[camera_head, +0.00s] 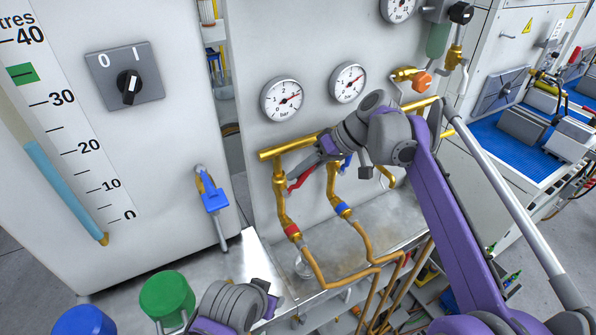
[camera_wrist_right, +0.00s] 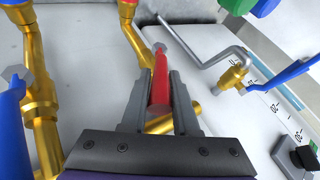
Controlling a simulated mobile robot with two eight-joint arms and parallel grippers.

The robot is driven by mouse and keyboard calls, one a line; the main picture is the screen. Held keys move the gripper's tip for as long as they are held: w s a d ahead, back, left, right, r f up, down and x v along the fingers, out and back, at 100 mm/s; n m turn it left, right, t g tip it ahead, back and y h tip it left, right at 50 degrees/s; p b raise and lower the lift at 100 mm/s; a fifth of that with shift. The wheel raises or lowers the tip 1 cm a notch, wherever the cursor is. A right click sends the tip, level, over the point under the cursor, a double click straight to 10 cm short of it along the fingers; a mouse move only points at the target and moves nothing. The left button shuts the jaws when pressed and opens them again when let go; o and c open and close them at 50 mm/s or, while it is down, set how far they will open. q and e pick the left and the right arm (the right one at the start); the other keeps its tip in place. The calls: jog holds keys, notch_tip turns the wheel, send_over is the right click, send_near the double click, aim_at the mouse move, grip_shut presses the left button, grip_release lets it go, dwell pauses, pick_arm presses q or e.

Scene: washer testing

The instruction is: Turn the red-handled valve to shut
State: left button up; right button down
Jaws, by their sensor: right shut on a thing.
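The red valve handle (camera_head: 298,183) sits on the left brass pipe below the gauges and slants down to the left in the head view. In the right wrist view the red handle (camera_wrist_right: 160,82) lies lengthwise between the two grey fingers, its tip pointing away from the gripper. My right gripper (camera_head: 308,174) is shut on this handle; its own wrist partly hides the valve body. The right gripper's fingers (camera_wrist_right: 158,88) flank the handle on both sides. My left gripper (camera_head: 266,298) is at the bottom of the head view, away from the valve; its jaws are unclear.
A blue-handled valve (camera_head: 347,161) is just right of the red one; its blue handle (camera_wrist_right: 12,105) is close in the wrist view. Another blue-handled tap (camera_head: 214,200) is on the left cabinet. Two pressure gauges (camera_head: 283,100) (camera_head: 348,82) are above. Brass pipes (camera_head: 318,268) run below.

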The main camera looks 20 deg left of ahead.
jog(key=shift+w+d+f, duration=0.1)
dwell(0.5)
jog(key=c, duration=0.7)
grip_release()
jog(key=shift+d, duration=0.1)
pick_arm(q)
jog(key=shift+w+r+p, duration=0.4)
jog(key=shift+r+p, duration=0.1)
jog(key=shift+r, duration=0.3)
pick_arm(e)
jog(key=v, duration=1)
jog(key=shift+w+d+r, duration=0.2)
jog(key=shift+d, duration=0.05)
pick_arm(q)
jog(key=shift+c, duration=0.2)
